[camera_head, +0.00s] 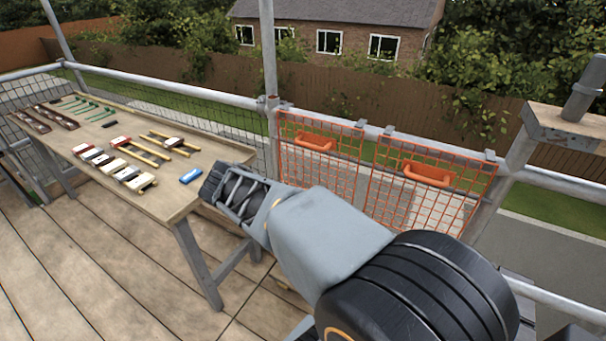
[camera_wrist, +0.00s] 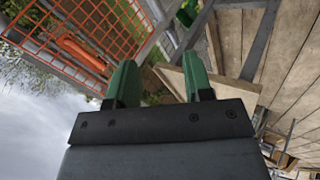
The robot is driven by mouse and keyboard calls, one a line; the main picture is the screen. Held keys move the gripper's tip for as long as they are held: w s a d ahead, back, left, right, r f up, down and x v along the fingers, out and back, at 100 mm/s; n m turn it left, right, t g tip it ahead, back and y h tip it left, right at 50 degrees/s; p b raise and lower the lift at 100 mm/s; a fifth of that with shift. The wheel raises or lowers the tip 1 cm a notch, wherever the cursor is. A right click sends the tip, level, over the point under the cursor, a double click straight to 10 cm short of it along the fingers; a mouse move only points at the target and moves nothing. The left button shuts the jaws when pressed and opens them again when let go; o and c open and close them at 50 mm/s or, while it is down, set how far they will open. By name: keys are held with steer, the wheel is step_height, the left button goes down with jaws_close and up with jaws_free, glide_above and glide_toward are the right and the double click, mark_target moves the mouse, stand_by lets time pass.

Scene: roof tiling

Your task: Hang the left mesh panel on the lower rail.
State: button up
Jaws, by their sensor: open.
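Two orange mesh panels hang side by side from the grey upper rail (camera_head: 190,90) in the head view. The left mesh panel (camera_head: 315,143) has an orange handle and hooks at its top edge. The right mesh panel (camera_head: 428,174) looks alike. My gripper (camera_head: 208,186) is left of the left panel and apart from it, over the workbench's near right end. In the wrist view my gripper (camera_wrist: 160,78) has its green fingers apart with nothing between them. An orange panel (camera_wrist: 82,52) shows at upper left there; I cannot tell which. My arm hides part of the panels' lower edges.
A lower tube (camera_head: 560,301) shows at lower right. The wooden workbench (camera_head: 185,205) at left holds several tools and blocks, with a blue piece (camera_head: 190,176) near my gripper. An upright post (camera_head: 268,60) stands left of the panels. Deck boards (camera_head: 90,270) in front are clear.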

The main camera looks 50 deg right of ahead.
mark_target(310, 145)
steer(key=w+d+n+h+b, duration=0.1)
steer(key=w+d+h+b, duration=0.1)
steer(key=d, duration=0.6)
steer(key=w+d+f+n+t+h+b, duration=0.1)
steer(key=w+d+h+b, duration=0.2)
steer(key=d, duration=0.6)
steer(key=w+d+f+n+h+b, duration=0.1)
steer(key=w+d+h+b, duration=0.2)
steer(key=w+d+h, duration=0.2)
steer(key=shift+w+d+f+t+h, duration=0.1)
steer(key=shift+w+d, duration=0.2)
steer(key=shift+d, duration=0.45)
steer(key=shift+w+d+t+h, duration=0.1)
steer(key=shift+w+d, duration=0.25)
steer(key=shift+d, duration=0.4)
steer(key=shift+w+d+f+t+h, duration=0.1)
steer(key=shift+w+d, duration=0.2)
steer(key=shift+d, duration=0.45)
steer(key=shift+r+b+x, duration=0.2)
steer(key=shift+b+x, duration=0.35)
steer(key=shift+x, duration=1.1)
jaws_close()
steer(key=shift+r, duration=0.2)
